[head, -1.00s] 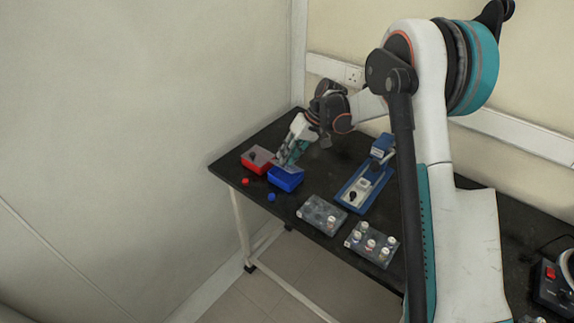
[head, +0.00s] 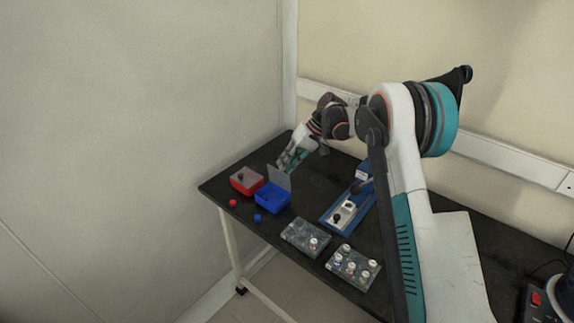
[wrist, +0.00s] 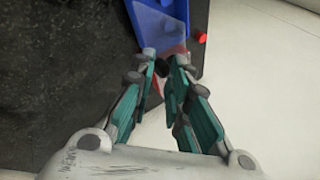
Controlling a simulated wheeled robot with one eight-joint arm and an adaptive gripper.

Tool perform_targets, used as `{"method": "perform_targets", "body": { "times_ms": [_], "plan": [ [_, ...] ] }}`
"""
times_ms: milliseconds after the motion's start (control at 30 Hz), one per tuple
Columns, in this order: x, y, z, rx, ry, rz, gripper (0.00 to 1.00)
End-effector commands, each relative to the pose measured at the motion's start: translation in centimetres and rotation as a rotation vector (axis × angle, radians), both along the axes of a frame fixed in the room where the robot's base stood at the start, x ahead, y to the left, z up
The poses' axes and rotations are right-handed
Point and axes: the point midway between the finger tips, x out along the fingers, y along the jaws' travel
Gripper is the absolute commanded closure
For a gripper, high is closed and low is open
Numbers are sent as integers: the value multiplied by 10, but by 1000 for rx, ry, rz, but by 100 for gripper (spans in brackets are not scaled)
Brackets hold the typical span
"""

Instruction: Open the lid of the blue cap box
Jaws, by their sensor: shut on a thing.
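The blue cap box (head: 273,203) sits on the black table at its left end. Its clear lid (head: 280,178) stands raised, roughly upright, at the back edge of the box, and the blue inside shows. My gripper (head: 286,167) is behind the lid and shut on it. In the wrist view, the fingertips (wrist: 164,58) close around the dark knob (wrist: 161,69) of the lid. The clear lid (wrist: 162,25) and part of the blue box (wrist: 182,10) show beyond them. The exact contact is partly hidden by the fingers.
A red box (head: 246,186) with a clear lid stands left of the blue box. A red cap (head: 233,203) and a blue cap (head: 257,218) lie in front. A blue-based device (head: 345,212) and vial racks (head: 306,239) (head: 353,270) are to the right.

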Motion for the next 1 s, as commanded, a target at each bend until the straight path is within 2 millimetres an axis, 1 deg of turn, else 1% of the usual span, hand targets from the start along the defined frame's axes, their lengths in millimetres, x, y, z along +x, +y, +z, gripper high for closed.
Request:
{"method": "perform_targets", "body": {
  "times_ms": [33,200,500,1000],
  "plan": [
    [5,-14,-22,-4,22,-10,100],
    [9,-18,-28,81,110,-5,100],
    [11,-19,-34,171,205,4,100],
    [10,-15,-35,197,234,14,100]
  ]
}}
